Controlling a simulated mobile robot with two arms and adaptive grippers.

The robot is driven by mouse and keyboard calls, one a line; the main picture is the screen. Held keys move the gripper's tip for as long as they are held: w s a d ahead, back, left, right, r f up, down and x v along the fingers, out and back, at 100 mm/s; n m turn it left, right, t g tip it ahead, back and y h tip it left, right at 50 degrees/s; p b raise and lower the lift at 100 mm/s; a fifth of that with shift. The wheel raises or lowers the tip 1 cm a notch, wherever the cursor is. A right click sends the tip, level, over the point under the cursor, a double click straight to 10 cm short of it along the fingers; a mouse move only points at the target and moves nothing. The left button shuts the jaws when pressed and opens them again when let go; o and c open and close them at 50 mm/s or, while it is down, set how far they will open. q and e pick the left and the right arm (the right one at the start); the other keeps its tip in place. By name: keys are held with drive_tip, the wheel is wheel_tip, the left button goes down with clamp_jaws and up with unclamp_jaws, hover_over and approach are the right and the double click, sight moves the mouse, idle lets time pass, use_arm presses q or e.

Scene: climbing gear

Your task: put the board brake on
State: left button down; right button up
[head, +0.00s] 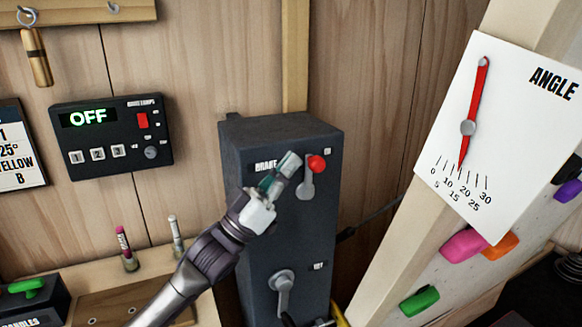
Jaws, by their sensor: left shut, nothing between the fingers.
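The brake lever (307,182) is a short grey handle with a red knob (317,164) on the upper front of a dark grey box (310,235) marked BRAKE. The lever points up and slightly right from its pivot. A small label by the knob is too small to read. My left gripper (290,163) is shut and empty, just left of the lever, partly covering the panel near the BRAKE marking. I cannot tell whether its tips touch the lever. My right gripper is not in view.
A grey crank handle (282,284) sits lower on the box. A black control panel (112,136) reading OFF hangs at left. Two markers (126,250) (176,237) stand on the wooden ledge.

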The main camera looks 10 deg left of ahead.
use_arm(q)
drive_tip(key=s+a+r+b, duration=0.1)
drive_tip(key=s+a+b, duration=0.3)
drive_tip(key=s+a, duration=0.3)
drive_tip(key=shift+a+r, duration=0.4)
drive_tip(key=shift+a, duration=0.2)
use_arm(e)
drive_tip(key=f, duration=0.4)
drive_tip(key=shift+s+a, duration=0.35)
